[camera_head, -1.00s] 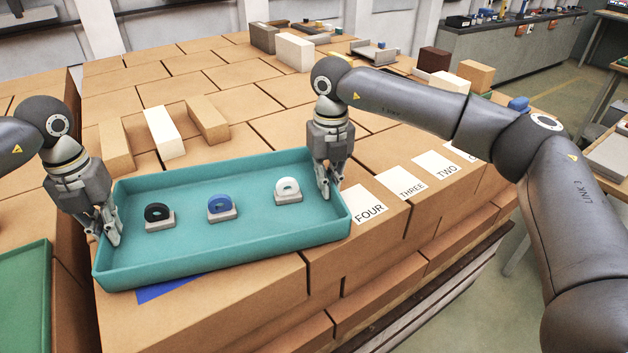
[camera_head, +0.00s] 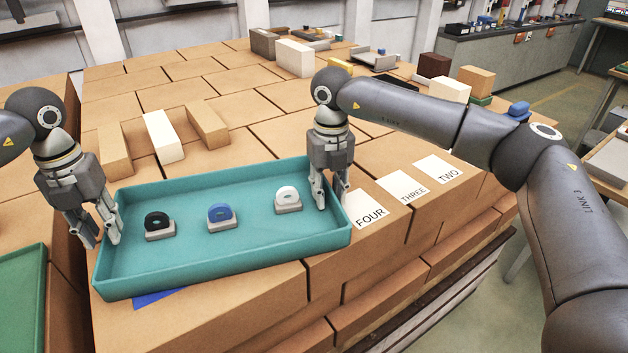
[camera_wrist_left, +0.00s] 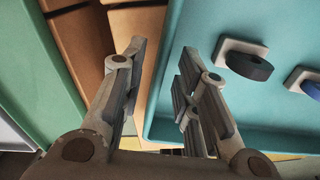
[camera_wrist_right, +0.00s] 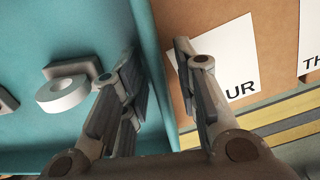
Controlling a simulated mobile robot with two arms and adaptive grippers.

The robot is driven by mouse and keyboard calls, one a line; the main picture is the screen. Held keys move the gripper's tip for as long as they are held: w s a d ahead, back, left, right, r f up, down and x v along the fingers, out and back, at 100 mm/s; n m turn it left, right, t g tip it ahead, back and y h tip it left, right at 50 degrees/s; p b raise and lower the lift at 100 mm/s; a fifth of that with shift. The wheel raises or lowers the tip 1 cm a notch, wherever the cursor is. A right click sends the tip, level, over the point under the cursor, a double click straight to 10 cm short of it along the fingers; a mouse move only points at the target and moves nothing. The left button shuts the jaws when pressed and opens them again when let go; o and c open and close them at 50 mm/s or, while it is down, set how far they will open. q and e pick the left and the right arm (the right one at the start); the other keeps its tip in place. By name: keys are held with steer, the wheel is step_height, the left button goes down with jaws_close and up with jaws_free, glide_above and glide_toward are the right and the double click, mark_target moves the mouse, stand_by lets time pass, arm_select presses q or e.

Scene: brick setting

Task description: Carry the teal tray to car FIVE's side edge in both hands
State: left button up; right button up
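The teal tray (camera_head: 250,243) lies across the brown blocks at the front left in the head view, seemingly level. It carries a black ring piece (camera_head: 158,222), a blue one (camera_head: 221,215) and a white one (camera_head: 288,197), each on a grey base. My left gripper (camera_head: 100,240) is open, its fingers apart on either side of the tray's left wall. My right gripper (camera_head: 333,204) is open astride the right wall; a gap shows between its fingers and the wall in the right wrist view (camera_wrist_right: 160,85). No FIVE label is visible.
Cards FOUR (camera_head: 370,212), THREE (camera_head: 404,189) and TWO (camera_head: 440,169) lie right of the tray. A blue patch (camera_head: 158,298) shows partly under its front. Tan and white blocks (camera_head: 164,136) stand behind it. A green tray (camera_head: 22,305) is at far left.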

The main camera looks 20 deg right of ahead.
steer(key=shift+r, duration=0.15)
arm_select(q)
step_height(320, 180, up, 9)
steer(key=shift+r, duration=0.2)
arm_select(e)
step_height(320, 180, up, 12)
stand_by(0.5)
